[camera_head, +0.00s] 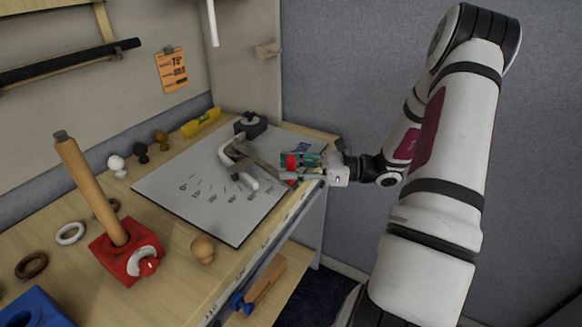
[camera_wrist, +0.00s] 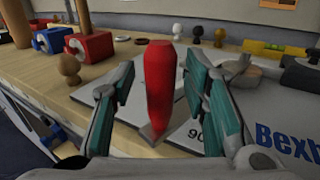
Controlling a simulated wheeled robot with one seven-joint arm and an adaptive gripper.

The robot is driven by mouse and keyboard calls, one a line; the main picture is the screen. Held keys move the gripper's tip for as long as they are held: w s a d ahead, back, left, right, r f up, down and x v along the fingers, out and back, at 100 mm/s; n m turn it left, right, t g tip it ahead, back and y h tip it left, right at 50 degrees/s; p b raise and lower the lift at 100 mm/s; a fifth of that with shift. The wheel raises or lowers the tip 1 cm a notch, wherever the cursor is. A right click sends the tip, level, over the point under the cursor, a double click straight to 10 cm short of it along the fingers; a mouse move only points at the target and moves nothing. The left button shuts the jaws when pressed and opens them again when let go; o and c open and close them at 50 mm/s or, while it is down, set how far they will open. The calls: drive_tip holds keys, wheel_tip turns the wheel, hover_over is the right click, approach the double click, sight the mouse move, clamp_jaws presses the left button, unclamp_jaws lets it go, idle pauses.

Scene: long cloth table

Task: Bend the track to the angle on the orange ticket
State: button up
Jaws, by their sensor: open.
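The orange ticket (camera_head: 172,70) hangs on the back wall in the head view; its large figure starts with a 7, the rest is too small to read surely. A white bent track (camera_head: 240,168) lies over a pale board (camera_head: 182,201) with printed angle marks, near a black clamp (camera_head: 250,125). A bender lever with a red handle (camera_head: 291,162) points toward the right edge of the board. My gripper (camera_head: 298,167) is open around the handle. In the wrist view the red handle (camera_wrist: 160,85) stands between both teal fingers, with gaps beside it; a "90" mark shows below.
A red block (camera_head: 115,250) with a tall wooden post stands at the left, beside a wooden knob (camera_head: 203,249). Several knobs and a yellow level (camera_head: 201,122) line the back. The table's front edge (camera_head: 262,262) runs below the board.

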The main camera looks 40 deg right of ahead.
clamp_jaws()
drive_tip(key=shift+d, duration=0.8)
unclamp_jaws()
drive_tip(key=v, duration=1.2)
